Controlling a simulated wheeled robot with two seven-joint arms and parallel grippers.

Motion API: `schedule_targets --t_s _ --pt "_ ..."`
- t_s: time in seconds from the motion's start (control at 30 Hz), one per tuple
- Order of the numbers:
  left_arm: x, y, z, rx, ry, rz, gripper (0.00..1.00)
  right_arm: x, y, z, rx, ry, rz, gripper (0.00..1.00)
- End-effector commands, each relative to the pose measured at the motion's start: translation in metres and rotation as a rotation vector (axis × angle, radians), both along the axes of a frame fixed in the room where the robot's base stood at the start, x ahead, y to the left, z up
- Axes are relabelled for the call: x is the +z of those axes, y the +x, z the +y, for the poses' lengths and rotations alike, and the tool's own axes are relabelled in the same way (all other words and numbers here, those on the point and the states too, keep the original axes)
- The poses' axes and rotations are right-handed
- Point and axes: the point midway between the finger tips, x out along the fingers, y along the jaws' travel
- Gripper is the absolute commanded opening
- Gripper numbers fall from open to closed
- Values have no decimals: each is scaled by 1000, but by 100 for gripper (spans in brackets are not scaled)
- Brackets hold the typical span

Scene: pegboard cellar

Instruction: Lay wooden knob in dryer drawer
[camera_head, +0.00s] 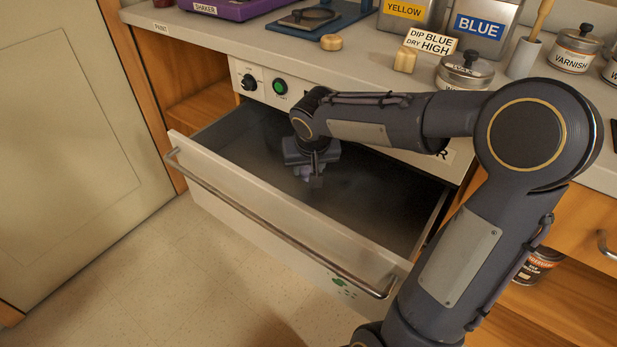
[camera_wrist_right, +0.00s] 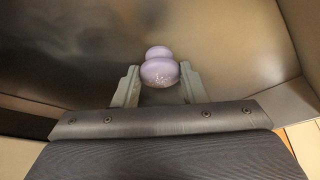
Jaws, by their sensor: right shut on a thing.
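The dryer drawer (camera_head: 270,213) is pulled open below the counter, with a dark, bare floor. My right gripper (camera_head: 312,178) reaches down into the drawer, left of its middle. It is shut on a wooden knob, painted lilac (camera_wrist_right: 160,68), which shows between the two fingers in the right wrist view. In the head view the knob (camera_head: 306,172) is small and partly hidden by the gripper. I cannot tell whether the knob touches the drawer floor. My left gripper is not in view.
The drawer's front panel with its metal bar handle (camera_head: 285,228) stands out over the floor. On the counter are an unpainted knob (camera_head: 331,42), yellow and blue tins, a sign on a block (camera_head: 405,60) and a wax tin (camera_head: 465,70). The drawer's right part is clear.

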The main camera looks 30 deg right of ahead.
Motion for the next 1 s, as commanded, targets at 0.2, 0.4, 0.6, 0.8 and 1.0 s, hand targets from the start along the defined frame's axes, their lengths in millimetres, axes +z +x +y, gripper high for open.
schedule_targets --t_s 0.2,0.4,0.6,0.8,1.0 --pt "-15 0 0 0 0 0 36 -33 1 0 1 0 0 13" --pt "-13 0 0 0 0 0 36 -32 1 0 1 -1 -1 13" --pt "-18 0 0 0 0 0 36 -36 1 0 0 0 -1 39" --pt "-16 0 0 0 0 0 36 -35 1 0 0 0 0 60" --pt "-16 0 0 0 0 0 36 -35 1 0 0 0 0 60"
